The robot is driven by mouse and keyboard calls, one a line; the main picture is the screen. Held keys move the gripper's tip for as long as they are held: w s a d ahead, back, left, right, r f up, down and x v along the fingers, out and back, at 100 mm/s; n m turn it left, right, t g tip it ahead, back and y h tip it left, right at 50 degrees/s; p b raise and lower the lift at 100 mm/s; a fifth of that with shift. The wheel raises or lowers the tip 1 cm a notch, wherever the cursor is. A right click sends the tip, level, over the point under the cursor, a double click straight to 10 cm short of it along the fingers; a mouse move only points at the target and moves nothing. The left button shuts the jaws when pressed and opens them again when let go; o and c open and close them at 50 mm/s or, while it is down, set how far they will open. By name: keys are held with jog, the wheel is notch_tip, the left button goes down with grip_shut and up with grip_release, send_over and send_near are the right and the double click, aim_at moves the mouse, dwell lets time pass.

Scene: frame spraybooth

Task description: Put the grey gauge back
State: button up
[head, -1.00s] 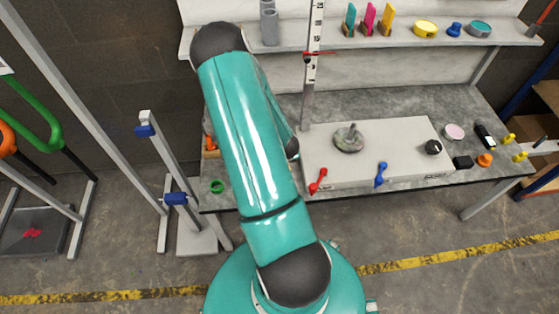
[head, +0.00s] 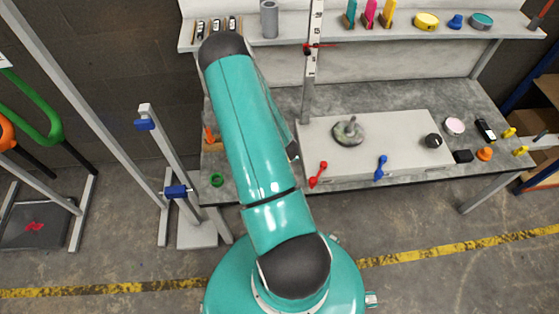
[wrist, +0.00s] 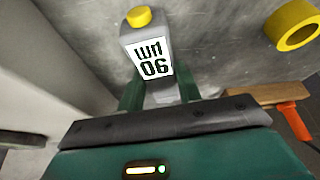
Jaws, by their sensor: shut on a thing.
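The grey gauge (wrist: 152,62) is a grey block with a yellow button on top and a white label that appears upside down in the wrist view. My gripper (wrist: 158,92) has a green finger on each side of the gauge's lower part and is shut on it. Grey speckled surface, like the bench top, shows behind the gauge. In the head view my arm hides both the gripper and the gauge.
The shelf (head: 358,38) holds several small black-and-white items (head: 216,27) and a grey tube (head: 269,20). The bench (head: 400,92) carries a pale panel (head: 400,130). A yellow ring (wrist: 293,25) and an orange-handled tool (wrist: 293,120) lie right of the gripper.

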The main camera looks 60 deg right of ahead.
jog(key=o, duration=1.2)
jog(key=shift+o, duration=0.2)
jog(key=shift+r, duration=0.1)
jog(key=v, duration=1.3)
jog(key=shift+r, duration=0.35)
